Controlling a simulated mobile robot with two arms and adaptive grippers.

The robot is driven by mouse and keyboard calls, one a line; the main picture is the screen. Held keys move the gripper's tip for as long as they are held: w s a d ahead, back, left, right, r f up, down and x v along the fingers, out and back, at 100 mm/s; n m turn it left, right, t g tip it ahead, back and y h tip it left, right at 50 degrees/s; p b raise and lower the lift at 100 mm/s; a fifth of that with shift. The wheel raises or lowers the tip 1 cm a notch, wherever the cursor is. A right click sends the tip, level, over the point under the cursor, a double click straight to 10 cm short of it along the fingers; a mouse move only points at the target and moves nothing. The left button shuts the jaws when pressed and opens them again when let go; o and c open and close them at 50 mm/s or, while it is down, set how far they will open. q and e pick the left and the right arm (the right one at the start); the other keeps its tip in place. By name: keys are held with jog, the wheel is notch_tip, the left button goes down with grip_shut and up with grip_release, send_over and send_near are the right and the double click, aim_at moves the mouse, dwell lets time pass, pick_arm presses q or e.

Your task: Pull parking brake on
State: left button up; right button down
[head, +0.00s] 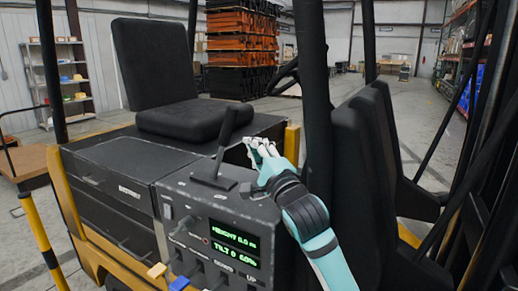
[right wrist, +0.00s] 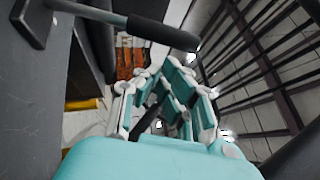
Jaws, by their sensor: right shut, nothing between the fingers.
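The likely parking brake is a black-gripped lever (head: 224,138) standing on a flat base on top of the grey control console (head: 185,197). It leans slightly right at its top in the head view. In the right wrist view the lever's dark grip (right wrist: 163,32) crosses the upper part of the picture, beyond and above the fingers. My right gripper (head: 260,148) is shut and empty, just right of the lever and apart from it. It also shows in the right wrist view (right wrist: 168,88). My left gripper is not in view.
A black seat (head: 160,75) stands behind the console. Stacked orange racks (head: 238,50) stand far back.

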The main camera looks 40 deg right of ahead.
aim_at(234, 121)
jog(key=w+r+p, duration=0.1)
jog(key=w+p, duration=0.1)
jog(key=p, duration=0.1)
jog(key=w+r+n+g+p, duration=0.1)
jog(key=w+r+p, duration=0.1)
jog(key=w+p, duration=0.1)
jog(key=w+r+g+p, duration=0.1)
jog(key=w+p, duration=0.2)
jog(key=shift+w+a+r+n+y, duration=0.2)
jog(key=shift+w+r+n+y, duration=0.1)
jog(key=shift+r, duration=0.1)
pick_arm(q)
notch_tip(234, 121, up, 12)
jog(key=p, duration=0.2)
jog(key=shift+p, duration=0.4)
pick_arm(e)
jog(key=w+a, duration=0.3)
jog(key=w, duration=0.6)
jog(key=shift+a, duration=0.35)
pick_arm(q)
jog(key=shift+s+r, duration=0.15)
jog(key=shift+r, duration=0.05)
pick_arm(e)
jog(key=shift+r, duration=0.1)
